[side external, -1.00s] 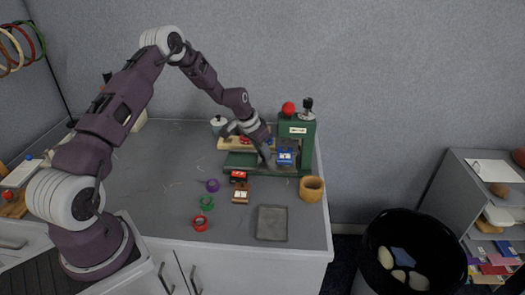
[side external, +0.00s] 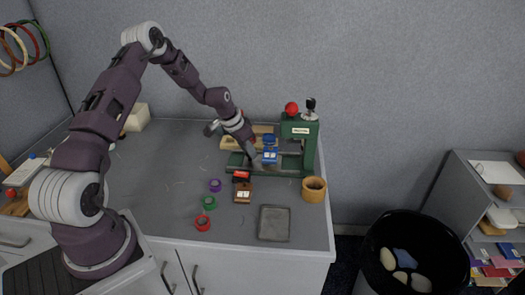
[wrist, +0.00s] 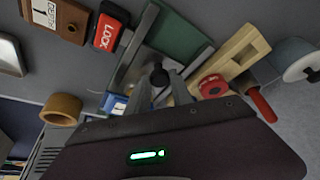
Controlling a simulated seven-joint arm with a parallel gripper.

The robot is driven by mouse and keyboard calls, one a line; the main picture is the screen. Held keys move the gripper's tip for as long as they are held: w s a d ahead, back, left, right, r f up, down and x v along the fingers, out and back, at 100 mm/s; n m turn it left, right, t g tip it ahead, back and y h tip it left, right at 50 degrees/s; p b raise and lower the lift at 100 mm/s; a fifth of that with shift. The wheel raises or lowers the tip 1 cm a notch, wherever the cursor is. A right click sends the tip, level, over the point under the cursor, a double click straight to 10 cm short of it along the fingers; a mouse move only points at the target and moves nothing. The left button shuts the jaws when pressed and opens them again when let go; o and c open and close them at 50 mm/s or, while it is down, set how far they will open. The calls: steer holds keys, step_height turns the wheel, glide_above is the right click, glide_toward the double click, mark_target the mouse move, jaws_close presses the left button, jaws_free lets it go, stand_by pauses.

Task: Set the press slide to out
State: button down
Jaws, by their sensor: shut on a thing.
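The green press (side external: 300,130) stands at the right of the table, with a red ball and a black-topped lever on top. Its slide (side external: 270,157), with a blue piece on it, sits on the green base, left of the upright. My gripper (side external: 257,164) is down at the slide's left end. In the wrist view my gripper (wrist: 159,84) is shut on a dark round knob (wrist: 158,74) above the grey rail. The blue piece on the slide (wrist: 115,103) shows partly there, cut off by my gripper's body.
A red LOCK block (side external: 241,176) and a brown counter block (side external: 243,193) stand in front of the base. A wooden fixture (side external: 233,143) lies behind.

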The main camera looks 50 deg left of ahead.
steer(key=s+a, duration=0.3)
steer(key=shift+s+a, duration=0.2)
steer(key=shift+a, duration=0.05)
steer(key=c, duration=1.1)
jaws_free()
steer(key=shift+c, duration=0.2)
steer(key=shift+r, duration=0.1)
